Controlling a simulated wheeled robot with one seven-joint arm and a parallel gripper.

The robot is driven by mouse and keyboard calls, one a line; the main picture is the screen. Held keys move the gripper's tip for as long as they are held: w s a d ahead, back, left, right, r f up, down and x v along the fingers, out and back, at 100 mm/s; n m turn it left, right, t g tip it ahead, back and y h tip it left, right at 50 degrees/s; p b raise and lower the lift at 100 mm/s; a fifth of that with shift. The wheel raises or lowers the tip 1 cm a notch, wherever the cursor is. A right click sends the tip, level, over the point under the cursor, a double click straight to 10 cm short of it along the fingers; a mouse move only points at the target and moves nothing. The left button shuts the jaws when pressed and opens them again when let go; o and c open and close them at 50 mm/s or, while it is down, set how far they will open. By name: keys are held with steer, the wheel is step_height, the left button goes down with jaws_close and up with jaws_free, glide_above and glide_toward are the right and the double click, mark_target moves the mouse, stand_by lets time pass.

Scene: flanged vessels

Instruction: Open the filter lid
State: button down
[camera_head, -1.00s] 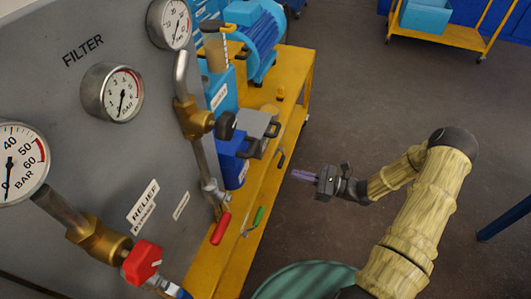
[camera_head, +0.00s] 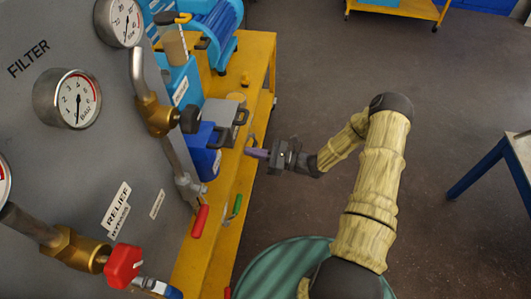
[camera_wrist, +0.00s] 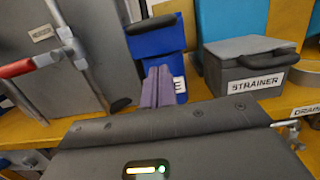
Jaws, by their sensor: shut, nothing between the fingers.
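My gripper (camera_head: 262,154) has purple fingers, shut and empty, and is at the front edge of the yellow bench. In the wrist view the shut fingers (camera_wrist: 158,86) stand in front of a blue box (camera_wrist: 155,43) with a dark handle on top. The fingers cover most of its white label, so I cannot read it. The same blue box (camera_head: 203,158) is left of my gripper in the head view, apart from it. The word FILTER is on the grey panel (camera_head: 40,150); which lid is the filter lid I cannot tell.
A grey box labelled STRAINER (camera_wrist: 245,66) stands right of the blue box. Pipes with a red-handled valve (camera_head: 200,220) and a green handle (camera_head: 237,206) are at the bench front. A red knob (camera_head: 122,266) is on the panel.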

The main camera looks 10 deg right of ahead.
steer(key=w+a+r+p, duration=0.1)
steer(key=a+r, duration=0.2)
steer(key=a, duration=0.2)
steer(key=shift+w+r, duration=0.3)
steer(key=shift+w, duration=0.1)
steer(key=shift+r, duration=0.1)
